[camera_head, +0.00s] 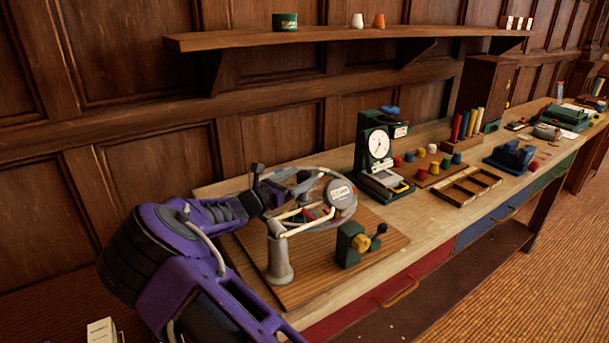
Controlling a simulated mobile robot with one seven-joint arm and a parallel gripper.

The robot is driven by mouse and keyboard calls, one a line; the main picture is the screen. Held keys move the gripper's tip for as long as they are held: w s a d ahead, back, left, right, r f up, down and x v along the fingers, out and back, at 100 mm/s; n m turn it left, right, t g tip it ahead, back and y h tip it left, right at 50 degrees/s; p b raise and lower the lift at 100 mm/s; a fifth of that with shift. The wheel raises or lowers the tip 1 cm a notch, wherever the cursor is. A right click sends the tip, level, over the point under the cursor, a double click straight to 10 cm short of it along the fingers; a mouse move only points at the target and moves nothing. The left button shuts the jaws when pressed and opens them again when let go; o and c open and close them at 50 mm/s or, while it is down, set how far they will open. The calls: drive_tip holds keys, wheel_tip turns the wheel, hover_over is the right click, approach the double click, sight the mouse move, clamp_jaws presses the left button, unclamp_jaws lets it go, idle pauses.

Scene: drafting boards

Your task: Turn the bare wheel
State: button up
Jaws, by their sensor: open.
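A pale, ring-shaped wheel (323,171) stands over a brown wooden board (390,250) at the near end of the bench. I take it for the bare wheel, though I cannot be sure. A grey post (280,258) and a light bar stand at its near side, and a round grey disc (341,194) with a white label shows at its right. My gripper (270,187), at the end of my purple arm, is at the wheel's left side. It is open, and its fingers are small and partly hidden. I cannot tell whether they touch the rim.
A green block with a dark knob (350,246) sits on the board, right of the post. A green dial device (378,150) stands behind. Coloured pegs and a wooden tray (463,187) lie farther right. A wall shelf (300,36) runs above the bench.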

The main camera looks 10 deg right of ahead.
drive_tip(key=shift+x, duration=1.1)
clamp_jaws()
